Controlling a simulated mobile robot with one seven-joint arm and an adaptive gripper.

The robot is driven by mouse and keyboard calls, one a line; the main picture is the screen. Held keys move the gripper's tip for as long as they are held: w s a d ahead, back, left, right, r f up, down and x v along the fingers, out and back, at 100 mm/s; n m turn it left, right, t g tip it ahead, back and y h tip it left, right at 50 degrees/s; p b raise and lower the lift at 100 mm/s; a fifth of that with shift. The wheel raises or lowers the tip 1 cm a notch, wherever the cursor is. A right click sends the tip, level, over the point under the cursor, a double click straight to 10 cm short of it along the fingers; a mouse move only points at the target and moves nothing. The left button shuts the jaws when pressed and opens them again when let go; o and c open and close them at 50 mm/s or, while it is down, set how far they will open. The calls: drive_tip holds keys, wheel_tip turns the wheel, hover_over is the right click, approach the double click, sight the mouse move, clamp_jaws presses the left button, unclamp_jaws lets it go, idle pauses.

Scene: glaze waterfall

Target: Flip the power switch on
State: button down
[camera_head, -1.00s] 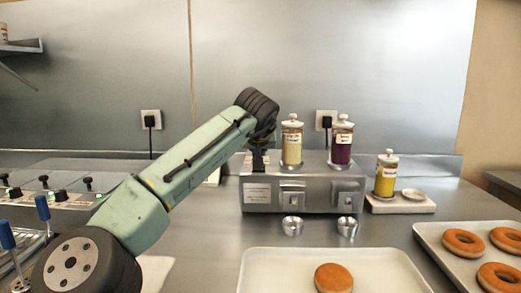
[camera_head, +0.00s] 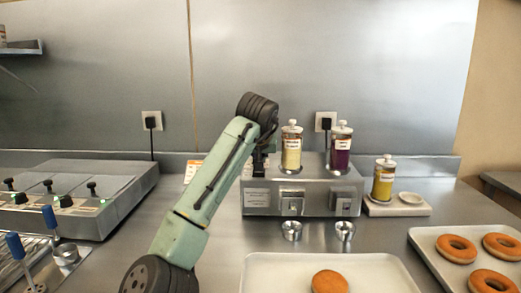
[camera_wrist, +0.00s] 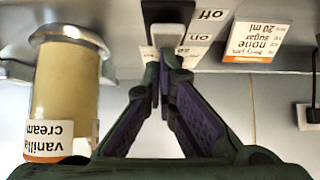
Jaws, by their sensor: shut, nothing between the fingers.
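The power switch (camera_wrist: 167,12) shows in the wrist view as a dark block at the top edge, beside labels reading "off" and "on" that appear upside down. My gripper (camera_wrist: 166,60) is shut and empty, its fingertips just below the pale label area next to the switch. I cannot tell whether they touch it or which way the switch is set. In the head view my gripper (camera_head: 260,160) points down at the left end of the steel dispenser (camera_head: 256,198); the switch is hidden there.
A vanilla cream jar (camera_wrist: 66,92) stands close beside my gripper; a purple jar (camera_head: 341,150) stands beyond it. A yellow jar (camera_head: 383,180) is on a board to the right. A tray (camera_head: 250,270) with a doughnut lies in front. A fryer-like unit (camera_head: 120,180) is at left.

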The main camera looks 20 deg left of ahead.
drive_tip(key=shift+s, duration=0.15)
drive_tip(key=shift+s+d+b, duration=0.2)
drive_tip(key=shift+s+b, duration=0.3)
drive_tip(key=shift+s, duration=0.2)
drive_tip(key=shift+r+p, duration=0.6)
drive_tip(key=shift+p, duration=0.15)
wheel_tip(320, 180, up, 3)
drive_tip(key=p, duration=0.3)
drive_tip(key=shift+s+d, duration=0.1)
drive_tip(key=s+f+b+v, duration=0.1)
drive_tip(key=b+v, duration=0.2)
drive_tip(key=v, duration=0.7)
drive_tip(key=shift+s+d+f, duration=0.1)
drive_tip(key=shift+s+d, duration=0.05)
drive_tip(key=shift+s, duration=0.05)
drive_tip(key=shift+b, duration=0.3)
